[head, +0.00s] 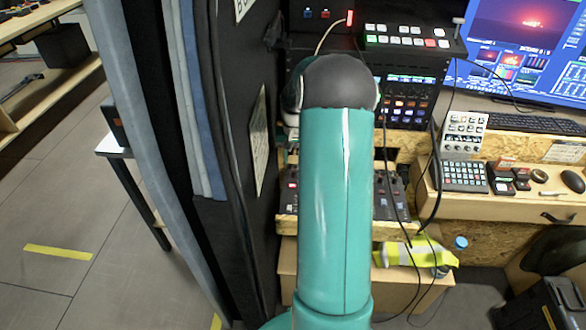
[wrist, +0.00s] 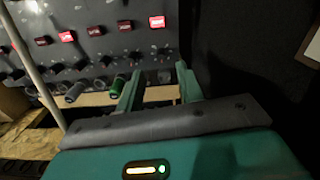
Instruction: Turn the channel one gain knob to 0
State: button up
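In the wrist view a dark panel (wrist: 110,18) carries several small knobs and lit red buttons. A grey knob (wrist: 74,93) and a green knob (wrist: 117,85) stick out along its lower edge, left of my gripper. A round grey knob (wrist: 164,77) shows between my fingers, near their tips. I cannot read which knob is channel one gain, or where any pointer stands. My gripper (wrist: 158,75) is open, its two green fingers apart, with nothing seen clamped between them. In the head view my teal arm hides the gripper and much of the control panel (head: 388,195).
Rack gear (head: 410,38), a monitor (head: 525,45) and a desk with a keypad (head: 464,176) stand right. Cables (head: 438,165) hang beside my arm. A pale rod (wrist: 30,65) crosses the wrist view's left.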

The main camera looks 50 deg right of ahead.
aim_at(294, 171)
notch_tip(294, 171, down, 6)
jog(key=shift+w+r, duration=0.1)
jog(key=shift+r, duration=0.15)
grip_shut()
